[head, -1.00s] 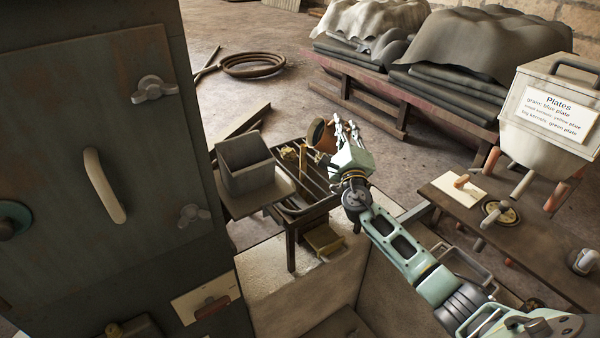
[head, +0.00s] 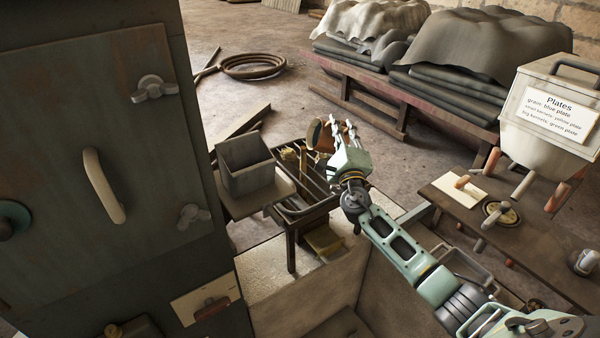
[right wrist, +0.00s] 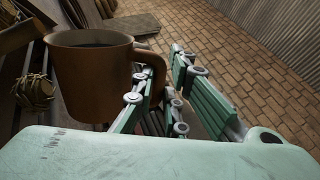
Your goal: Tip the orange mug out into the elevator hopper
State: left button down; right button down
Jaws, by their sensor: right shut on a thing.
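The orange-brown mug (head: 325,143) is held above the slatted table in the head view. In the right wrist view the mug (right wrist: 95,85) shows its round rim, a dark inside and a handle on its right; what is inside is too dark to tell. My right gripper (head: 343,126) is shut on the mug's handle, its fingers also showing in the right wrist view (right wrist: 160,80). A grey square open-topped hopper (head: 250,180), probably the elevator hopper, stands to the left of the mug, clearly apart from it. My left gripper is out of view.
A tall dark cabinet (head: 95,190) with a pale handle fills the left.

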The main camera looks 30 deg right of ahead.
jog(key=shift+w+a+f+n+t+y+p, duration=0.1)
jog(key=shift+w+a+n+t+y+p, duration=0.25)
jog(key=shift+a+n, duration=0.7)
jog(key=shift+a+n+t+y+p, duration=0.1)
jog(key=shift+a+n+y, duration=0.4)
jog(key=shift+a+n, duration=0.6)
jog(key=shift+w+a+f+n+t+y+p, duration=0.1)
jog(key=shift+w+a+n+t+y+p, duration=0.15)
jog(key=shift+a+n+y, duration=0.75)
dwell(0.9)
